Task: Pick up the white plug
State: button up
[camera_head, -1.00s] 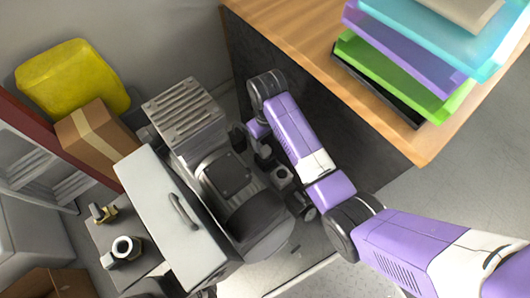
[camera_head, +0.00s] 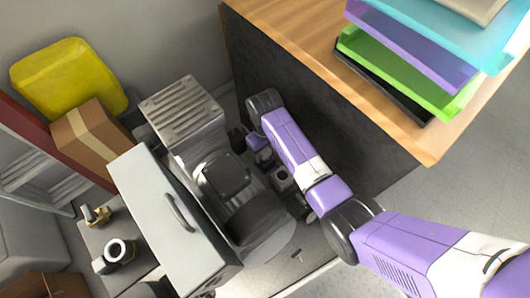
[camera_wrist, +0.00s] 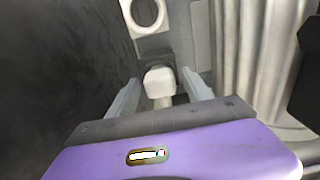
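The white plug (camera_wrist: 160,80) is a small blocky piece with a narrower stem, in the middle of the wrist view. My gripper (camera_wrist: 162,76) has its two fingers apart, one on each side of the plug. A gap shows between the plug and each finger, so the gripper is open. In the head view my gripper (camera_head: 260,150) is low between the grey compressor and the dark side of the desk. Its fingertips and the plug cannot be made out there.
The compressor (camera_head: 225,175) stands close on the left, and the wood-topped desk (camera_head: 300,50) is close on the right. A pale fitting with a round opening (camera_wrist: 147,14) lies beyond the plug. The gap around my gripper is narrow.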

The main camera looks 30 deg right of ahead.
grip_shut()
jog(key=shift+r, duration=0.1)
